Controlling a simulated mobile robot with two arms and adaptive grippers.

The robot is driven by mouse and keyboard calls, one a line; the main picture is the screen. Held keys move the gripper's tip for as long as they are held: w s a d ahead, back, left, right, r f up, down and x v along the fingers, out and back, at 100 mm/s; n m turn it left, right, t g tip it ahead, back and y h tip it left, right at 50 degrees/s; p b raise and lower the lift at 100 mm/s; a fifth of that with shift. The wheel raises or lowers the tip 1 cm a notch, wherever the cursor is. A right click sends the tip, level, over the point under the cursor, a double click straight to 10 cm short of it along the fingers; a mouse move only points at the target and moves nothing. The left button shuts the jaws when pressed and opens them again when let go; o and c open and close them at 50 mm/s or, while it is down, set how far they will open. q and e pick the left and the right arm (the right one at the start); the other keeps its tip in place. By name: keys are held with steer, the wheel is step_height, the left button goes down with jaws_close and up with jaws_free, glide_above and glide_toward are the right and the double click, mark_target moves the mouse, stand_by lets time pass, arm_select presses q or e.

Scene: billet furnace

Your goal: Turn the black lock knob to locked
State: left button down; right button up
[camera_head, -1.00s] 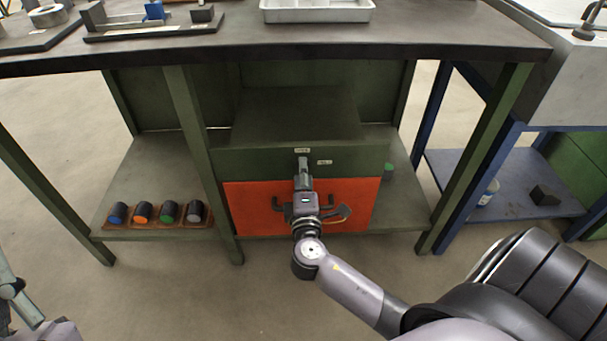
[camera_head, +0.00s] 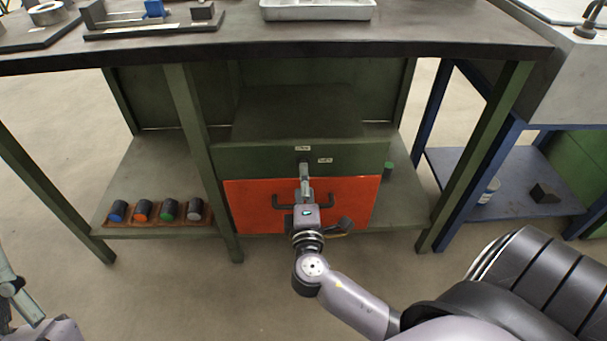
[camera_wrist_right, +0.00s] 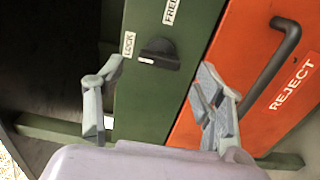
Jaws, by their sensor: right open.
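The black lock knob (camera_wrist_right: 160,54) sits on the green panel (camera_wrist_right: 150,100) above the orange reject door. In the right wrist view its white mark is at the left end, toward the LOCK label (camera_wrist_right: 128,43); the FREE label (camera_wrist_right: 171,11) is above it. My right gripper (camera_wrist_right: 161,75) is open, one finger on each side of the knob, with visible gaps and no clear contact. In the head view the right gripper (camera_head: 305,180) is in front of the panel. Part of my left arm's end (camera_head: 18,295) shows at the left edge; its jaw is unclear.
The orange door (camera_head: 250,205) has a dark handle (camera_wrist_right: 275,62) close to my right finger. A brown tray (camera_head: 106,222) with several coloured cylinders lies on the left shelf. The dark tabletop (camera_head: 430,35) overhangs the panel. A green cylinder (camera_head: 388,168) stands right of the cabinet.

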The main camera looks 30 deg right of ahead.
steer(key=v, duration=0.8)
steer(key=shift+a, duration=0.15)
